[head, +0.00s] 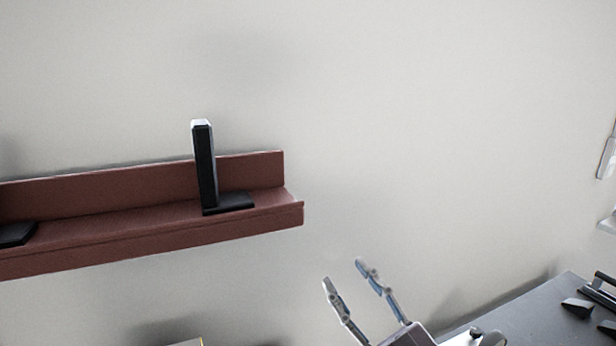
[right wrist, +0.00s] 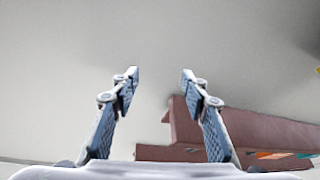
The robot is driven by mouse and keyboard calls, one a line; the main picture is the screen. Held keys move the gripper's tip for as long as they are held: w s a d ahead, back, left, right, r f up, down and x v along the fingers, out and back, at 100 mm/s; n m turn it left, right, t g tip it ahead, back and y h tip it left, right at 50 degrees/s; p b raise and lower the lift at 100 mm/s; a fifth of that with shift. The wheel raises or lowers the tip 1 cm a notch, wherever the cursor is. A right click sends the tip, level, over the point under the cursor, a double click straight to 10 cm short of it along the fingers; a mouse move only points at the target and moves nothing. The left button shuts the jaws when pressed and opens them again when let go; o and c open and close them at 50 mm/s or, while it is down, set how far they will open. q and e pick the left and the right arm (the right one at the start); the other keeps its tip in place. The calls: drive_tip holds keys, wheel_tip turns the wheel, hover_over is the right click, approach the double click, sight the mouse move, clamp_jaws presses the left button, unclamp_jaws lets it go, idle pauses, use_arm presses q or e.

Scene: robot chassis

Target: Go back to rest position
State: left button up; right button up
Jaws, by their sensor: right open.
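My right gripper (head: 347,274) is in the lower middle of the head view, below and to the right of the shelf's right end. Its two fingers are spread with nothing between them. The right wrist view shows the same open fingers (right wrist: 160,76) against the plain wall. My left gripper does not show in either view.
A reddish-brown wall shelf (head: 150,228) runs in from the left; it also shows in the right wrist view (right wrist: 185,125). A black upright object (head: 205,165) stands on it. A dark table (head: 530,318) with black items is at lower right. Bare wall lies between.

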drive_tip(key=s+d+f+m+g+h, duration=0.25)
drive_tip(key=d+f+m+h, duration=0.25)
drive_tip(key=d+f+h, duration=0.3)
drive_tip(key=s+d+f+m+g+h, duration=0.25)
drive_tip(key=d+f+m+h, duration=0.3)
drive_tip(key=f, duration=0.55)
drive_tip(key=s+f+n+g+y, duration=0.1)
drive_tip(key=s+f+g, duration=0.4)
drive_tip(key=s+f, duration=0.5)
drive_tip(key=s+f+n+g+y, duration=0.1)
drive_tip(key=s+f+g, duration=0.45)
drive_tip(key=s, duration=0.85)
wheel_tip(320, 180, down, 27)
drive_tip(key=s+g, duration=0.1)
drive_tip(key=s, duration=0.1)
drive_tip(key=s+d+f+g, duration=0.1)
drive_tip(key=s+d+f, duration=0.1)
drive_tip(key=s+f, duration=1.3)
drive_tip(key=shift+s+d+n, duration=0.25)
drive_tip(key=shift+s+n, duration=0.1)
drive_tip(key=shift+s, duration=0.7)
